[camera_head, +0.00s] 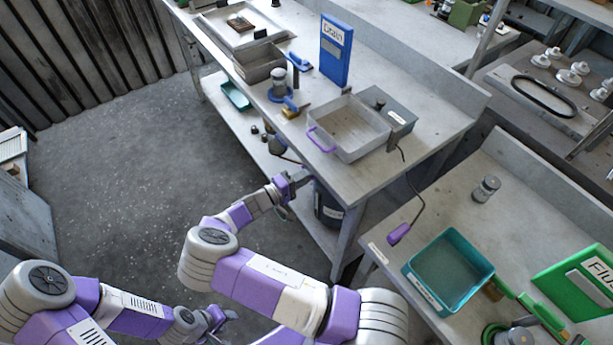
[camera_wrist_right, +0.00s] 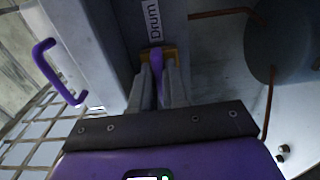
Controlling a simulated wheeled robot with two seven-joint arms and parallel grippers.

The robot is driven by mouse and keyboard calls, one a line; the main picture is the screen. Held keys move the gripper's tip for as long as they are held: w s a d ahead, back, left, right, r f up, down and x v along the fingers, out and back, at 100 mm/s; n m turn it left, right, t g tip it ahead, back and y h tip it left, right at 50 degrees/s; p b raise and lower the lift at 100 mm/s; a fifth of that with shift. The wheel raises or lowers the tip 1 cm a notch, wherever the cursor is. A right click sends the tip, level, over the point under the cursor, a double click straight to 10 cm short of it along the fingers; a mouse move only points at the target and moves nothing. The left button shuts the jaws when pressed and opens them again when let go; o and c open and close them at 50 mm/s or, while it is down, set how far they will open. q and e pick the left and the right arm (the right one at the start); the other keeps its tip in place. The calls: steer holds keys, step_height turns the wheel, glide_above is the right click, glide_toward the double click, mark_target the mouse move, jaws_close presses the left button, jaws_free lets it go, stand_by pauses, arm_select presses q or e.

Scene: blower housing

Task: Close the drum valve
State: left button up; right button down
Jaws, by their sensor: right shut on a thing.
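The drum valve shows in the right wrist view as a purple lever (camera_wrist_right: 156,74) at a brass-coloured fitting (camera_wrist_right: 171,53), just below a white label reading "Drum" (camera_wrist_right: 152,20). My right gripper (camera_wrist_right: 160,80) is shut on the purple lever, with one grey finger on each side. In the head view my right gripper (camera_head: 291,184) is at the front edge of the long bench, near a dark drum (camera_head: 328,204) under it. The valve is too small to make out there. My left gripper (camera_head: 222,318) is low in the head view, away from the valve, its fingers small and unclear.
The long grey bench (camera_head: 375,168) carries a clear bin (camera_head: 350,142) with a purple handle (camera_head: 321,141). A teal tray (camera_head: 483,273) sits on the right bench. A purple handle (camera_wrist_right: 50,72) is left of the valve. Open floor (camera_head: 130,170) lies left.

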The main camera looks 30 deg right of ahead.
stand_by(0.5)
steer(key=c, duration=1.1)
jaws_free()
steer(key=shift+c, duration=0.2)
steer(key=a, duration=0.7)
steer(key=shift+s+a+p, duration=0.3)
steer(key=shift+a+p, duration=0.05)
steer(key=shift+p, duration=0.05)
